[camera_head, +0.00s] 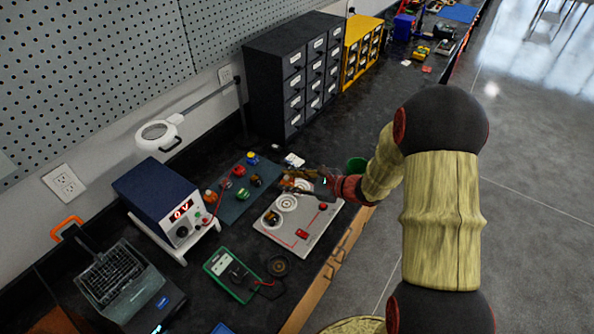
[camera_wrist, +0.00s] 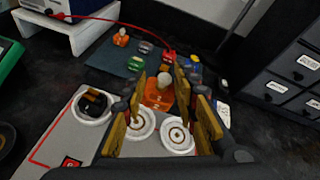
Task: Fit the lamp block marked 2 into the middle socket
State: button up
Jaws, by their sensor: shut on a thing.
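An orange lamp block (camera_wrist: 158,95) with a pale bulb sits between the yellow-padded fingers of my gripper (camera_wrist: 160,84) in the wrist view. The fingers are shut on it; any number on it cannot be read. In the head view my gripper (camera_head: 302,184) is over the far end of the grey socket board (camera_head: 312,229). The middle socket (camera_wrist: 138,124) shows pale rings and looks empty. The socket at the right (camera_wrist: 178,136) also looks empty. The left socket (camera_wrist: 92,103) holds a dark block. The height of the lamp block above the board cannot be judged.
A dark mat (camera_head: 232,207) with several coloured blocks lies behind the board. A power supply (camera_head: 160,197), a green meter (camera_head: 232,272) and dark drawers (camera_head: 277,85) stand around it. The bench's front edge is close.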

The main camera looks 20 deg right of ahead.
jog(key=s+a+f, duration=0.1)
jog(key=b, duration=0.4)
send_over(289, 206)
jog(key=shift+a+f, duration=0.1)
jog(key=shift+f, duration=2.8)
jog(key=shift+f+b, duration=0.6)
jog(key=shift+b, duration=0.2)
jog(key=o, duration=0.8)
jog(key=shift+c, duration=0.2)
jog(key=shift+p+v, duration=1.8)
jog(key=shift+v, duration=2.8)
jog(key=shift+p+v, duration=0.3)
jog(key=shift+v, duration=0.6)
